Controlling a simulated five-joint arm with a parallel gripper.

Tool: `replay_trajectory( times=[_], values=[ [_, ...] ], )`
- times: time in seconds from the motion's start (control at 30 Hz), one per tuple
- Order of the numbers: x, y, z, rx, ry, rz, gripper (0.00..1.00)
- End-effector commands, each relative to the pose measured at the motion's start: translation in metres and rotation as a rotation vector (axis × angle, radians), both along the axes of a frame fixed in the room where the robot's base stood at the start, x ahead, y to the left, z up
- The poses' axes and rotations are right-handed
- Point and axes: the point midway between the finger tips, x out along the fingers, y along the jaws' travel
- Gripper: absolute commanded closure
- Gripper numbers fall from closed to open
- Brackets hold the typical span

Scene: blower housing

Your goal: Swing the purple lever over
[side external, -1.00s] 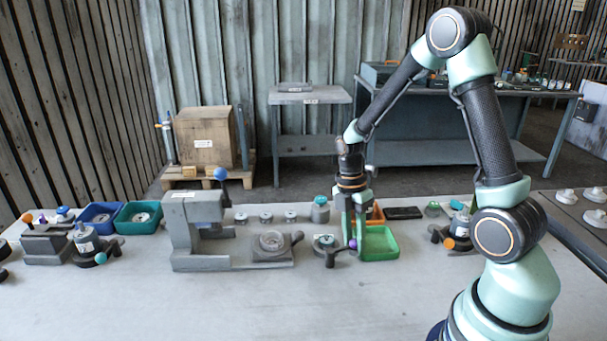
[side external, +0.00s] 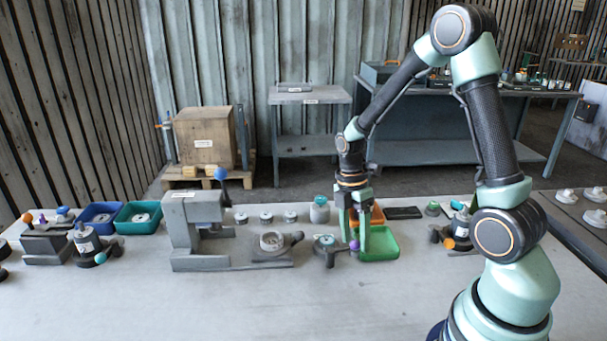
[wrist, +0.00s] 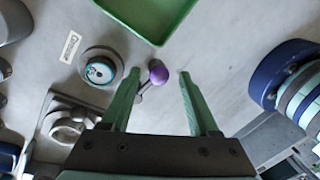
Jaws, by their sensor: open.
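The purple lever (wrist: 157,72) has a round purple knob on a short grey arm. It belongs to a small dark fixture with a teal-topped round part (wrist: 100,70). In the side view the purple knob (side external: 354,244) is at the right of this fixture (side external: 325,250), by the green tray. My gripper (wrist: 160,73) is open and points down over the knob. In the wrist view the knob appears between the fingertips, closer to the left finger, with no clear contact. In the side view my gripper (side external: 353,246) is low, with its fingers around the knob's position.
A green tray (side external: 382,256) stands close behind and right of the lever. A grey press-like frame (side external: 195,225) with a blue-knobbed handle and a clamp base (side external: 272,247) stand left. Another fixture (side external: 460,235) stands right. The front of the table is clear.

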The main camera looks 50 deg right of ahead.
Motion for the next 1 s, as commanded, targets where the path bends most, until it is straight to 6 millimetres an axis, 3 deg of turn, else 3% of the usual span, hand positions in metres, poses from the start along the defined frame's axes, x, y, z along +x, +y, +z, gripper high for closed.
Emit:
replay_trajectory(
  times=[0.5,0.7,1.0],
  values=[
    [0.018,-0.006,0.094,-0.001,-0.003,-0.001,0.39],
    [0.02,-0.006,0.109,0.0,0.0,-0.001,0.39],
    [0.02,-0.006,0.111,0.0,0.002,-0.001,0.39]
  ],
)
